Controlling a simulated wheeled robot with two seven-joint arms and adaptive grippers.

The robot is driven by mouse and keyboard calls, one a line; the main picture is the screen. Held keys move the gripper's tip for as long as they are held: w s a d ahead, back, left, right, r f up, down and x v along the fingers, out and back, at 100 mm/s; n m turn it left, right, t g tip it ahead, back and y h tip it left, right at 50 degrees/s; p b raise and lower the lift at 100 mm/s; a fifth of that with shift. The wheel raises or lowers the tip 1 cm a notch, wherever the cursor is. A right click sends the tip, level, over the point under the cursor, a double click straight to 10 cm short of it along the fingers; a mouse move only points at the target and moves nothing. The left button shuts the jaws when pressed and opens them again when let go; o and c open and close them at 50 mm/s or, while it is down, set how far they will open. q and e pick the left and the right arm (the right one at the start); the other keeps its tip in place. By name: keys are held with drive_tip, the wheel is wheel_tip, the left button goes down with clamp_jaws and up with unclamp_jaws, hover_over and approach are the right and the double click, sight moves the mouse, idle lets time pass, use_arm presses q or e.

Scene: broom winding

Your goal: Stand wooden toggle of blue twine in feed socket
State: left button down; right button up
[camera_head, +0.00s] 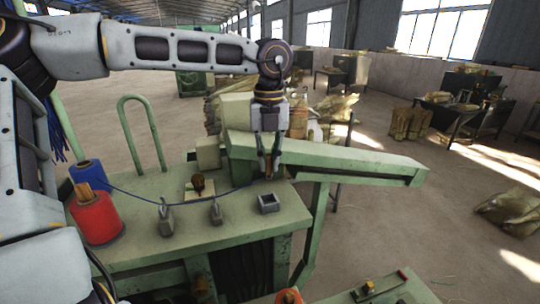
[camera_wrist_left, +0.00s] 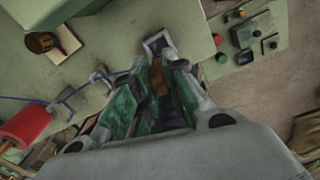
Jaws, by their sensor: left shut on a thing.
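My left gripper (camera_head: 269,166) is shut on the wooden toggle (camera_wrist_left: 158,80), a small brown piece between its fingers. In the head view the gripper points down above the green bench, apart from the feed socket. The feed socket (camera_head: 269,203) is a small grey square box with an open top, near the bench's right end. It also shows in the wrist view (camera_wrist_left: 157,43), just beyond the fingertips. The blue twine (camera_head: 150,201) runs from the blue spool (camera_head: 86,174) at the left, sagging past the guides, up to the gripper. My right gripper is not in view.
Two grey guides (camera_head: 165,221) (camera_head: 215,212) stand on the green bench (camera_head: 190,240). A red spool (camera_head: 97,217) stands at its left. A dark brown knob on a pale block (camera_head: 198,186) sits behind the guides. A green beam (camera_head: 350,160) extends right behind the socket.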

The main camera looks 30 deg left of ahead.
sight(268, 178)
use_arm(q)
drive_tip(key=shift+s+n, duration=0.1)
drive_tip(key=shift+n, duration=1.1)
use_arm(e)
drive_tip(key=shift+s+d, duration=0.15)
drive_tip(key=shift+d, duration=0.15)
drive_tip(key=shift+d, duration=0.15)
use_arm(q)
drive_tip(key=shift+f, duration=0.3)
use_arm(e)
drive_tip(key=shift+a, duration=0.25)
use_arm(q)
drive_tip(key=shift+f, duration=0.8)
drive_tip(key=shift+f+b, duration=0.6)
drive_tip(key=shift+f, duration=1)
drive_tip(key=shift+f+b, duration=1.15)
drive_tip(key=shift+b, duration=0.1)
drive_tip(key=shift+f+b, duration=0.45)
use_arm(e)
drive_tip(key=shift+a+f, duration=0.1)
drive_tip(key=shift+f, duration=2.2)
